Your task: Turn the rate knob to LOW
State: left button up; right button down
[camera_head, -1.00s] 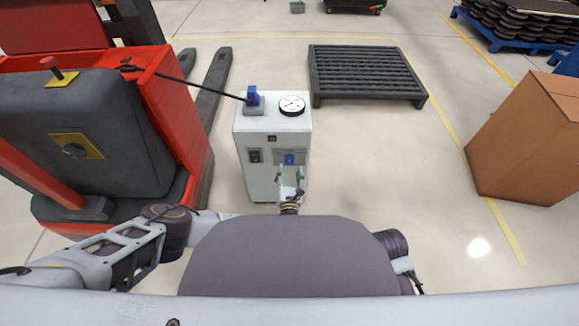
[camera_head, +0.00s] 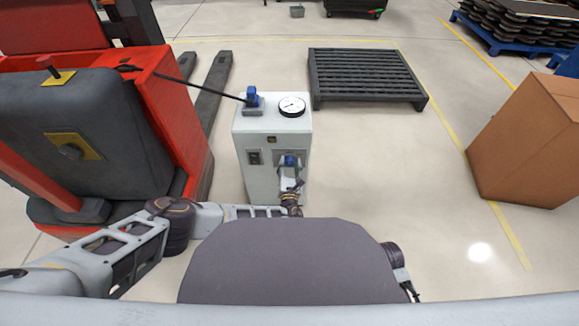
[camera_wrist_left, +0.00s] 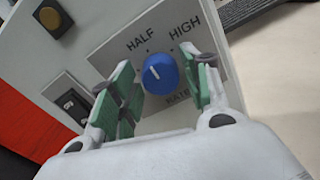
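The rate knob (camera_wrist_left: 160,74) is blue with a white pointer line. It sits on a grey plate (camera_wrist_left: 142,30) marked HALF, HIGH and RATE, and its pointer is turned roughly toward HALF. No LOW mark is visible; the left finger covers part of the plate. In the head view the knob (camera_head: 290,160) is on the front of a white control box (camera_head: 262,185). My left gripper (camera_wrist_left: 158,84) is open, its green-padded fingers on either side of the knob with gaps showing. In the head view this gripper (camera_head: 291,181) is just below the knob.
A black rocker switch (camera_head: 255,157) is left of the knob. A blue device (camera_head: 252,97) with a cable and a round gauge (camera_head: 292,106) are on top. A red pallet truck (camera_head: 175,110) stands left, a dark pallet (camera_head: 365,75) behind, a cardboard box (camera_head: 530,140) right.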

pick_arm(q)
jog(key=c, duration=0.6)
jog(key=shift+n, duration=0.4)
pick_arm(e)
jog(key=shift+w+f, duration=0.1)
pick_arm(q)
jog(key=shift+a+f+n+b, duration=0.1)
jog(key=shift+n+b, duration=0.2)
jog(key=shift+n, duration=0.2)
jog(key=n+b, duration=0.2)
jog(key=n, duration=0.2)
jog(key=shift+s+f+n, duration=0.1)
jog(key=shift+f+n, duration=0.05)
jog(key=shift+n, duration=0.15)
jog(key=n+b, duration=0.3)
jog(key=n, duration=0.2)
jog(key=shift+b, duration=0.3)
jog(key=shift+n, duration=0.3)
pick_arm(e)
notch_tip(320, 180, down, 9)
jog(key=a+t+y, duration=0.1)
jog(key=shift+w+a+m+t, duration=0.2)
jog(key=shift+a+m+t, duration=0.1)
jog(key=shift+a, duration=0.1)
